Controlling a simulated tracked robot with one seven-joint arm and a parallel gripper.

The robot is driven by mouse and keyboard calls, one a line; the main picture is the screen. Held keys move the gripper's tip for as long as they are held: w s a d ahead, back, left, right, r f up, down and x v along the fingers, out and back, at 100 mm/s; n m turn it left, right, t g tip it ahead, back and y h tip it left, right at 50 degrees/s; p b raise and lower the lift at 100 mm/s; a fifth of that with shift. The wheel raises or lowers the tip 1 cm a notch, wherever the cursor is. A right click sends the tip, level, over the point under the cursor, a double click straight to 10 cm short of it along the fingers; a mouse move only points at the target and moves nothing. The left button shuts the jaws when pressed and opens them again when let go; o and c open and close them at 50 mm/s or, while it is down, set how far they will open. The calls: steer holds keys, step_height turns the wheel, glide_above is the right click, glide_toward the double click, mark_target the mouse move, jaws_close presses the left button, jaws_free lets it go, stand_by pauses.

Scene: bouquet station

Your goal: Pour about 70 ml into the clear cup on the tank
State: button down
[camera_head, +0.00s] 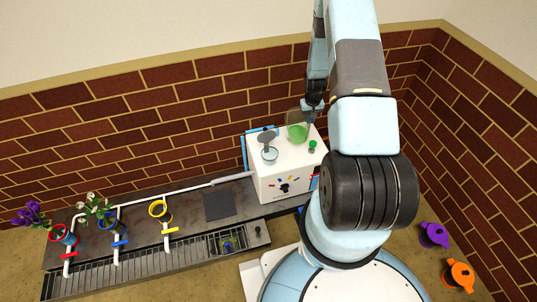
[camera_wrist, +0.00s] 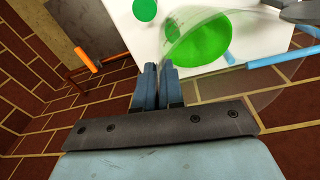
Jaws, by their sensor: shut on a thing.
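A white tank (camera_head: 280,178) stands at the right end of the bench. My gripper (camera_head: 313,104) is above its back right part, shut on a clear vessel (camera_head: 297,117) that holds green liquid. In the wrist view my closed fingers (camera_wrist: 164,82) are at the vessel's edge, and the green liquid (camera_wrist: 200,40) shows through its clear wall. I cannot tell how far the vessel is tilted. A small clear cup (camera_head: 269,156) sits on the tank, to the left of and nearer than the vessel. A grey disc (camera_head: 266,137) shows just behind or above the cup. The cup's contents are too small to tell.
A green knob (camera_head: 312,146) is on the tank's top right. Left on the bench are a yellow ring (camera_head: 158,208), a dark square pad (camera_head: 219,205) and flowers (camera_head: 95,207) in ring holders. Purple (camera_head: 434,235) and orange (camera_head: 460,275) lidded pots stand at right. A brick wall rises behind.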

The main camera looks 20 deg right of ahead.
step_height(320, 180, up, 7)
steer(key=t+h, duration=0.4)
steer(key=h, duration=0.6)
glide_above(293, 129)
steer(key=shift+w+d, duration=0.15)
steer(key=shift+d, duration=0.05)
steer(key=shift+a+r+h, duration=0.35)
steer(key=shift+a+h, duration=0.15)
steer(key=shift+a, duration=0.05)
steer(key=shift+d, duration=0.15)
stand_by(0.3)
steer(key=shift+s+a+r+h, duration=0.2)
steer(key=shift+a+h, duration=0.2)
stand_by(0.5)
steer(key=shift+d+r+b, duration=0.1)
steer(key=shift+d+b, duration=0.05)
steer(key=shift+b, duration=0.2)
stand_by(0.4)
steer(key=shift+d, duration=0.15)
stand_by(0.4)
